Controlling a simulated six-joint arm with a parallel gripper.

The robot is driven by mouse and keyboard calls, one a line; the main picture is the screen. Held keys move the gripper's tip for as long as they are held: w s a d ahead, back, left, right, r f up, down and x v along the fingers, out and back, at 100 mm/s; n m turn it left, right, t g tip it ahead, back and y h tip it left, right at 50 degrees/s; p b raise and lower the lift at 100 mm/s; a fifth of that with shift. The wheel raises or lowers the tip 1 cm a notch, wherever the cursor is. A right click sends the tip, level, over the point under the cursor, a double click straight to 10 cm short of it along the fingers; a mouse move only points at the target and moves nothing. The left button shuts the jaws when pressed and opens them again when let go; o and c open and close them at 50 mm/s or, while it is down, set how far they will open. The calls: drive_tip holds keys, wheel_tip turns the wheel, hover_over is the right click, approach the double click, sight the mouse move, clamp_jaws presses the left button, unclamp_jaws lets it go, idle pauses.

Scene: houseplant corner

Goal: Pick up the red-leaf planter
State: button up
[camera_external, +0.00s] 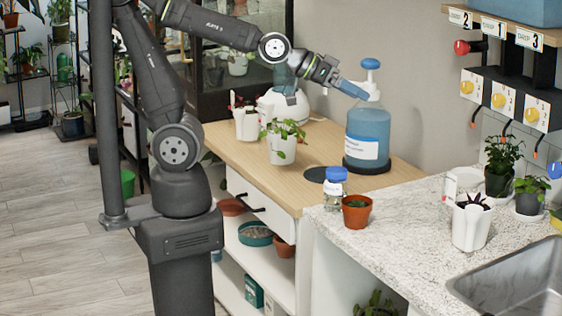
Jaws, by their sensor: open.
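Two white planters show reddish leaves, and I cannot tell for sure which one is the red-leaf planter. One white planter with dark red, pointed leaves (470,228) stands upright on the speckled counter, left of the sink. Another white planter with some red among its leaves (247,125) stands at the back of the wooden top. My gripper (354,90), with blue fingers, is in the air by the neck of the blue pump bottle (368,135). It is open and holds nothing that I can see. It is apart from both planters.
A green-leaf white planter (282,150) stands on the wooden top. A terracotta pot (356,212) and a blue-capped jar (336,188) stand at the counter's left end. Potted plants (499,165) stand behind the dark-red-leaf planter, and the sink (515,285) is in front.

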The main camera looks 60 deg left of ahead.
idle(0.3)
drive_tip(key=w+a+f+n+g+y, duration=0.15)
drive_tip(key=w+a+n+y, duration=0.45)
drive_tip(key=w+a, duration=1.3)
drive_tip(key=n+g+y, duration=0.4)
drive_tip(key=n+g, duration=0.2)
drive_tip(key=n, duration=0.5)
hover_over(249, 113)
drive_tip(key=s+d, duration=0.3)
drive_tip(key=f, duration=2.2)
drive_tip(key=shift+w+f, duration=0.2)
drive_tip(key=shift+f, duration=0.1)
drive_tip(key=shift+d+x, duration=0.2)
drive_tip(key=shift+x, duration=1.25)
drive_tip(key=shift+d+x, duration=0.2)
drive_tip(key=shift+x, duration=1.2)
drive_tip(key=shift+f, duration=0.15)
